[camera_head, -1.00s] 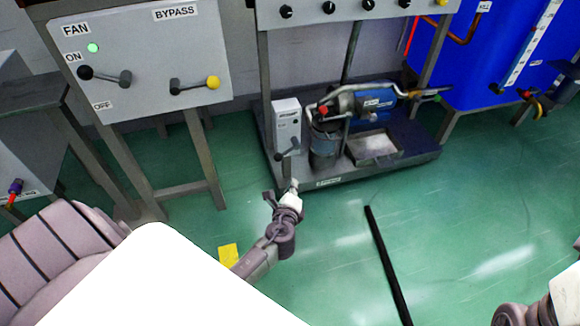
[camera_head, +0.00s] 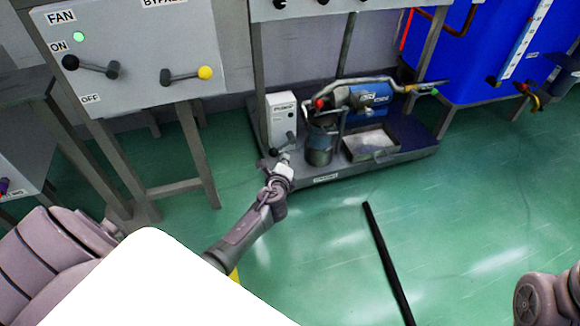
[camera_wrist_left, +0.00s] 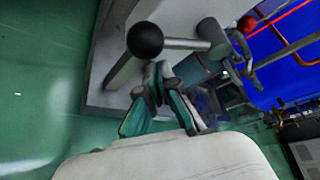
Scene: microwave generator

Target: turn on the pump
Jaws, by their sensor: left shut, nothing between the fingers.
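My left gripper (camera_head: 284,158) is just in front of and below the lever. In the left wrist view its fingers (camera_wrist_left: 158,75) are together and empty, just below the rod near the knob. I cannot tell whether they touch the rod. My right gripper is out of view.
A blue motor (camera_head: 370,97) with pipes and a metal tray (camera_head: 371,143) sit right of the pump box. The fan panel (camera_head: 130,60) stands at left on legs. A blue tank (camera_head: 480,60) is at right. A black strip (camera_head: 385,255) lies on the green floor.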

